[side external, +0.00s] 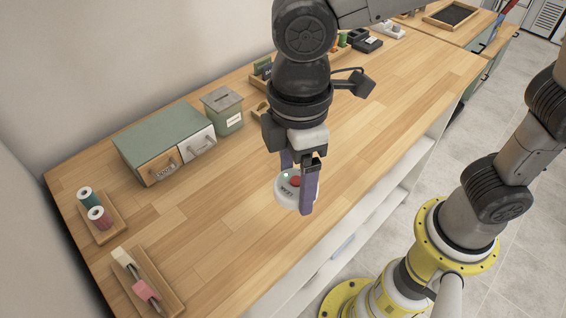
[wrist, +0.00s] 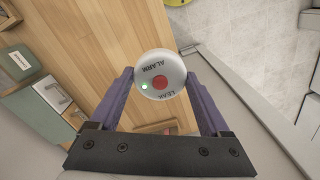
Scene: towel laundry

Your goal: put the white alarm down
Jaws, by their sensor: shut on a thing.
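The white alarm (side external: 288,192) is a round white disc with a red button, a small green light and dark lettering that reads "LEAK ALARM" in the wrist view (wrist: 160,74). My gripper (side external: 299,187) is shut on it, with one purple finger on each side. In the side view the alarm appears near the front edge of the wooden counter (side external: 230,225), tilted toward the camera. I cannot tell for certain its height over the counter. The near finger hides part of its right side.
A green cabinet with two drawers (side external: 163,143) and a green canister (side external: 223,110) stand at the back. Spools sit on a wooden tray (side external: 108,230), and another tray (side external: 165,283) lies front left. Open shelves (side external: 345,230) are below the front edge. The counter's middle is clear.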

